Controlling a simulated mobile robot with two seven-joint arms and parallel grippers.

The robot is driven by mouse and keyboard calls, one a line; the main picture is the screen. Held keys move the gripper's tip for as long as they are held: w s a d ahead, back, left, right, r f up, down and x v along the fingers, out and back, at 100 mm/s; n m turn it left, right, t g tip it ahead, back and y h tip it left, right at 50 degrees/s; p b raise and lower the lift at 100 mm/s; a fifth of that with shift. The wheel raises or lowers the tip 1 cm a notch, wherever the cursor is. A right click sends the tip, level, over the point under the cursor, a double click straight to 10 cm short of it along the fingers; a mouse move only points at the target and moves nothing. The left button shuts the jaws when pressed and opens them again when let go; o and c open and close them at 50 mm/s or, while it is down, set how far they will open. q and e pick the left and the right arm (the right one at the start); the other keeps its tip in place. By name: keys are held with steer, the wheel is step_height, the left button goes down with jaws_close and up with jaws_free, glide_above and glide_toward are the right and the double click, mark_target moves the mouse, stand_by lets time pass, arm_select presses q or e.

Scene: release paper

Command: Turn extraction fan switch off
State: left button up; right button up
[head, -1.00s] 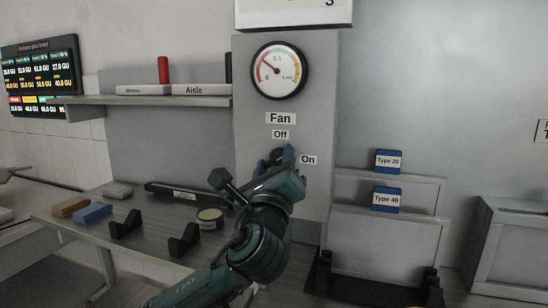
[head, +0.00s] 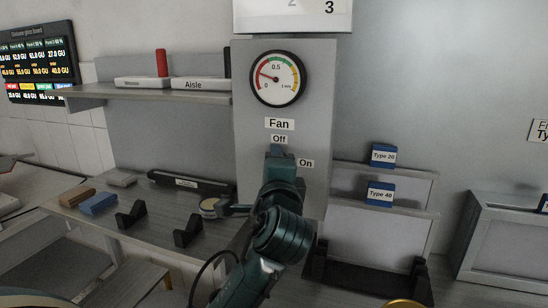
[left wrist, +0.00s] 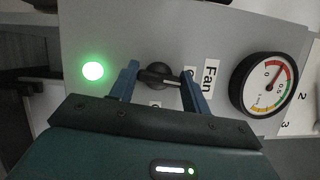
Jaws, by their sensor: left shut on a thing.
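The fan switch is a black knob (left wrist: 158,76) on a grey panel (head: 312,125), under the "Fan" label (head: 279,124). Its handle lies lengthwise toward the "Fan" and "Off" side in the left wrist view. The "Off" label (head: 279,139) is just above my left gripper (head: 281,152), and the "On" label (head: 306,163) is to its right. In the left wrist view my left gripper (left wrist: 162,85) is shut on the knob, with a blue finger at each end of its handle. The head view hides the knob behind the gripper. My right gripper is not in view.
A round gauge (head: 277,78) sits above the labels, its needle low on the left. A green light (left wrist: 93,71) is lit on the panel. A shelf (head: 150,93) and a cluttered bench (head: 150,212) are at left. Blue "Type" blocks (head: 381,193) stand at right.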

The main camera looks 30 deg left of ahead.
arm_select(q)
steer(key=shift+r+n+p, duration=0.1)
steer(key=shift+n+p, duration=0.3)
steer(key=shift+n, duration=0.1)
steer(key=shift+o, duration=0.2)
steer(key=o, duration=1)
steer(key=shift+c, duration=0.2)
